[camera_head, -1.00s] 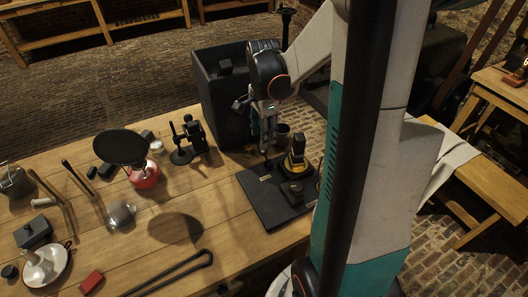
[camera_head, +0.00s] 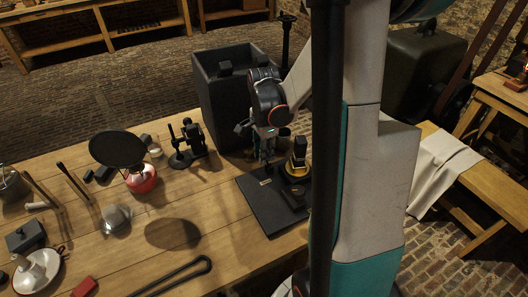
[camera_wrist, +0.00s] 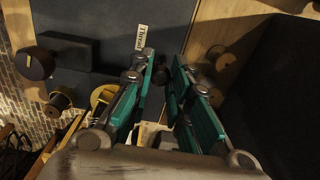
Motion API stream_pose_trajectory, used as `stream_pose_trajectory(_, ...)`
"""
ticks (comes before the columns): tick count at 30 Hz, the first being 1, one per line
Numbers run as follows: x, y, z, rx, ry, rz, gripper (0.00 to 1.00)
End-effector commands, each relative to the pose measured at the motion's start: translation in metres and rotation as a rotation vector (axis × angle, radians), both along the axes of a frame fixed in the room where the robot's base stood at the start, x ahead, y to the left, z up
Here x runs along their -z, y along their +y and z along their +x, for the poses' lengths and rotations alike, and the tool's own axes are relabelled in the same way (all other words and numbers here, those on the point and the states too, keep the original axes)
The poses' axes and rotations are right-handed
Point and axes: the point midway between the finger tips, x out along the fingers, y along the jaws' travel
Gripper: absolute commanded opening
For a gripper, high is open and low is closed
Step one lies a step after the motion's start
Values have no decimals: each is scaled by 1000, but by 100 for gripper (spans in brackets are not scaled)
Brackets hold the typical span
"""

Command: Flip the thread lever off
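A dark board (camera_head: 262,207) lies at the table's right end, bearing a brass-and-black device (camera_head: 297,163) and a dark block. In the wrist view the board (camera_wrist: 90,17) carries a white label reading "Thread" (camera_wrist: 141,37). My gripper (camera_head: 267,158) hangs over the board's back edge, left of the device. In the wrist view my gripper (camera_wrist: 163,62) is open, its teal-padded fingers apart and pointing towards the board beside the label. A small dark part shows between the fingertips; I cannot tell if it is the thread lever or whether it is touched.
A large dark box (camera_head: 222,95) stands close behind my gripper. A black stand (camera_head: 188,142), a red-based burner with a black disc (camera_head: 141,178) and a glass dome (camera_head: 115,218) are to the left. Bare table lies left of the board.

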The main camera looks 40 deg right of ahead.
Motion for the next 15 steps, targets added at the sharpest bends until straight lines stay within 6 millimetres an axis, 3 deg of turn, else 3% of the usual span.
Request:
stream_pose_trajectory(8,1,3,1,-1,6,-20,0)
stream_pose_trajectory(15,5,14,4,-5,40,-145,0)
